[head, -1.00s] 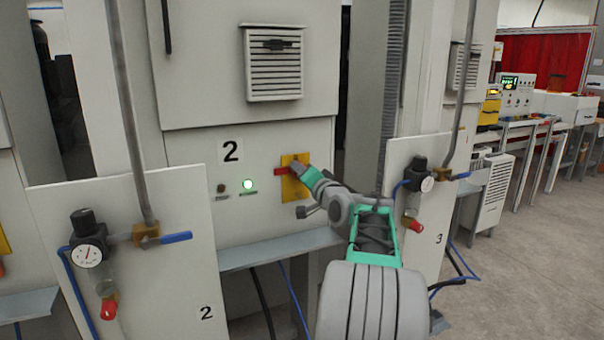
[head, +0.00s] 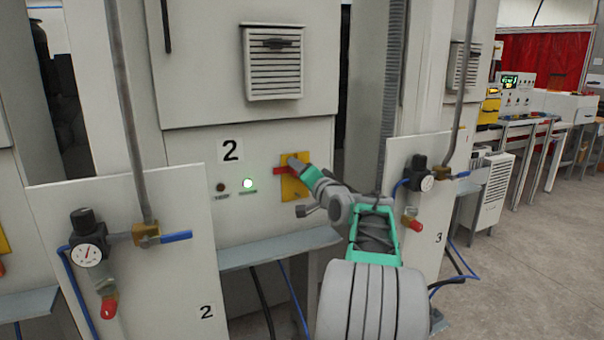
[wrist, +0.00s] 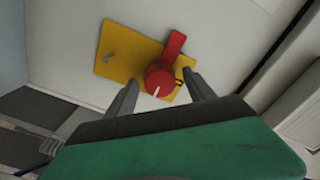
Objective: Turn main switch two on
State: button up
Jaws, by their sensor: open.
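Main switch two is a red rotary switch (wrist: 160,76) on a yellow plate (wrist: 127,49), mounted on the panel marked 2. In the wrist view its handle points up and slightly right, and a white mark shows on its round hub. In the head view the red handle (head: 281,171) points left on the yellow plate (head: 294,188). My gripper (wrist: 161,80) is open, with one finger on each side of the hub. Contact with the switch cannot be told. In the head view my gripper (head: 298,165) covers part of the switch.
Left of the switch, a green lamp (head: 248,183) is lit beside a dark one (head: 221,187). A metal ledge (head: 280,248) runs below the panel. Gauge boards with valves stand at left (head: 140,280) and right (head: 400,165).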

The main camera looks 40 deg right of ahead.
jog(key=b+v, duration=0.1)
jog(key=v, duration=0.6)
jog(key=shift+s, duration=0.35)
jog(key=shift+a, duration=0.15)
jog(key=s+f+n+g+y, duration=0.15)
jog(key=s+f+g, duration=0.25)
jog(key=f, duration=0.6)
jog(key=s+f+n+g, duration=0.2)
jog(key=s+f+g, duration=0.15)
jog(key=f, duration=0.65)
jog(key=s+a+f+g+y, duration=0.2)
jog(key=s+a+f+g, duration=0.4)
jog(key=s+a+f, duration=0.45)
jog(key=s+a+n+g+y+p, duration=0.1)
jog(key=s+a+n+g+p, duration=0.3)
jog(key=a, duration=0.5)
jog(key=w+a+r+n+t+p, duration=0.1)
jog(key=a+r+n, duration=0.2)
jog(key=a, duration=0.7)
jog(key=w+a+r+n+t+p, duration=0.1)
jog(key=w+a+r+n+t, duration=0.1)
jog(key=a+r, duration=0.4)
jog(key=a+n, duration=0.1)
jog(key=a, duration=0.3)
jog(key=shift+w+r, duration=0.3)
